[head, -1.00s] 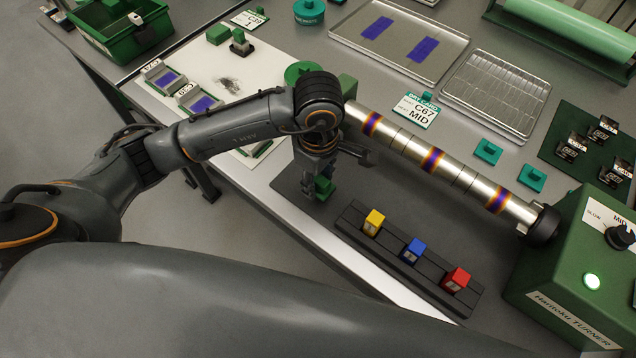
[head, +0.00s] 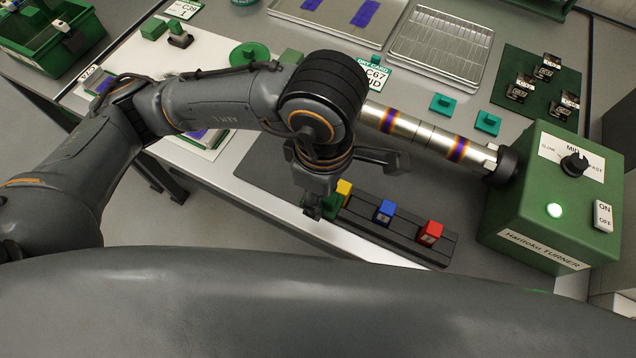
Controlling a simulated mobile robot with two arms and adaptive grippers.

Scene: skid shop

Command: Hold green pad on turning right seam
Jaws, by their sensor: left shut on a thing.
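A metal tube (head: 425,134) with purple-and-gold heat-tinted seams runs to the chuck (head: 500,167) of the green turner (head: 545,195). The right seam (head: 458,148) is clear of the arm. Another seam (head: 388,121) shows to its left, and the tube's left part is hidden behind my arm. My left gripper (head: 318,204) is shut on a green pad (head: 329,206), mostly covered by the fingers. They are beside the yellow block, in front of the tube and apart from it. Whether the tube is turning cannot be told. My right gripper is not in view.
A dark rack holds a yellow block (head: 344,188), partly hidden, a blue block (head: 386,211) and a red block (head: 430,233). Teal pieces (head: 443,104) lie behind the tube.

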